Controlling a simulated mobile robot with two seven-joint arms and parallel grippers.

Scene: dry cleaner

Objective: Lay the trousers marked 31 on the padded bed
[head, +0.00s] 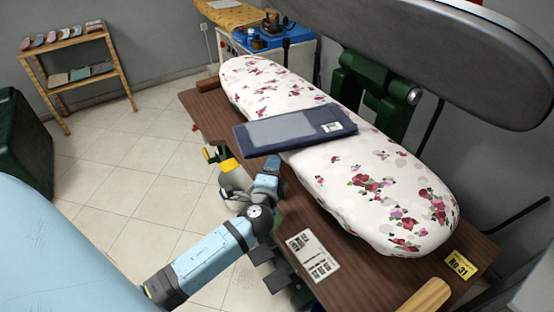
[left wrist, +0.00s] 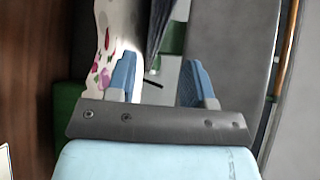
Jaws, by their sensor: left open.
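The folded dark navy trousers (head: 285,128) lie flat across the middle of the padded bed (head: 385,190), which has a white cover with red flowers. Their left end overhangs the bed's near side, and a small white tag shows near their right end. I cannot read a number on it. My left gripper (head: 271,165) is just below the trousers' near edge, beside the bed. In the left wrist view, its blue fingers (left wrist: 160,80) are apart, with a dark edge, probably the trousers, just beyond them. My right gripper is not in view.
A brown board (head: 340,285) under the bed carries a white printed sheet (head: 312,255) and a yellow "No 31" label (head: 461,265). A large grey press head (head: 430,55) hangs above the bed's far side. A shelf (head: 70,70) stands at the back left, with clear tiled floor before it.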

